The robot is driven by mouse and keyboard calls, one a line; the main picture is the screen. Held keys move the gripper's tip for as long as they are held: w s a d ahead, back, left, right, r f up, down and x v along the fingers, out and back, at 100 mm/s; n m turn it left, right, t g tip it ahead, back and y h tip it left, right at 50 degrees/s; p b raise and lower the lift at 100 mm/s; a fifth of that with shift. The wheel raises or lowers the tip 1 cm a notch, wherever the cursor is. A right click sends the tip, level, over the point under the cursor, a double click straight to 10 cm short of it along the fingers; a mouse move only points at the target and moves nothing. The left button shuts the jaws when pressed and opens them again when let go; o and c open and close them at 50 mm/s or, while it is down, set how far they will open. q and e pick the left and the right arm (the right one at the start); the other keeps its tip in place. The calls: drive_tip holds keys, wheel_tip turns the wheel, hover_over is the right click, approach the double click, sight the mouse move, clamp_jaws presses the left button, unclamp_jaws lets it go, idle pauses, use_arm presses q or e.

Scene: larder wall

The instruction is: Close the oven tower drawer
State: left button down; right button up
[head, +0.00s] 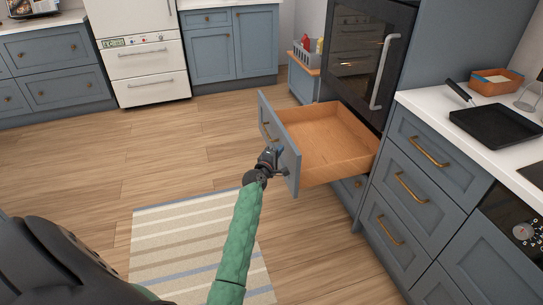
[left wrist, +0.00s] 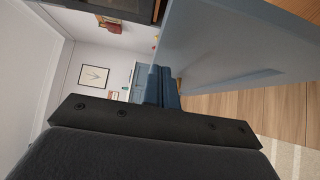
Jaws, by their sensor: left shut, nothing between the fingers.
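The oven tower drawer (head: 328,137) is pulled out well below the dark glass oven (head: 366,55). It is an empty wooden box with a blue-grey front (head: 285,158) and a brass handle (head: 267,133). My left gripper (head: 270,155), on a green-sleeved arm, is shut and empty at the outer face of that front, near its right end. I cannot tell whether it touches the panel. In the left wrist view a large blue-grey panel, which looks like the drawer front (left wrist: 235,42), fills the upper right. My right gripper is not in view.
A blue-grey drawer cabinet (head: 415,172) with a white worktop stands right of the tower. A black pan (head: 495,124) and a small orange-brown box (head: 496,82) are on it. A striped rug (head: 185,245) lies on the floor. The wooden floor left of the drawer is clear.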

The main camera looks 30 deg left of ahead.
use_arm(q)
drive_tip(key=shift+w+d, duration=0.7)
drive_tip(key=shift+w, duration=0.1)
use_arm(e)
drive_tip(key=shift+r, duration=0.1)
